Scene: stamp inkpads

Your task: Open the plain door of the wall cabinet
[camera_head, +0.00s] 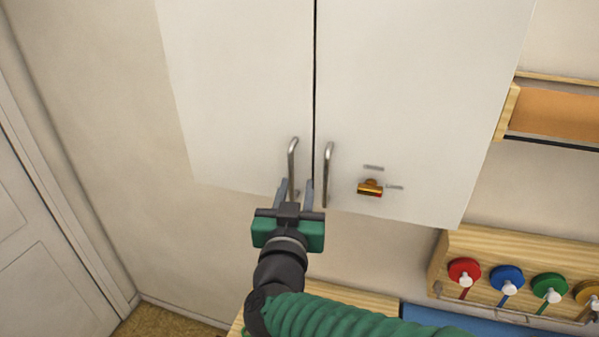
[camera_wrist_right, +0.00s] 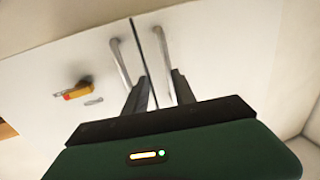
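The wall cabinet has two white doors, both closed. The plain door (camera_head: 235,85) is the left one in the head view, with a bent metal handle (camera_head: 292,160) near its lower inner corner. In the wrist view this handle (camera_wrist_right: 163,55) is the right one of the two. My right gripper (camera_head: 296,188) is open below it, a finger on either side of the handle's lower end; it also shows in the wrist view (camera_wrist_right: 158,88). I cannot tell whether a finger touches the handle. My left gripper is not in view.
The other door (camera_head: 420,90) bears its own handle (camera_head: 327,175), close beside my right finger, and an orange-brown fitting (camera_head: 370,187). A wooden rack (camera_head: 450,250) with several coloured round pieces is at the lower right. A wooden shelf (camera_head: 510,110) is at right.

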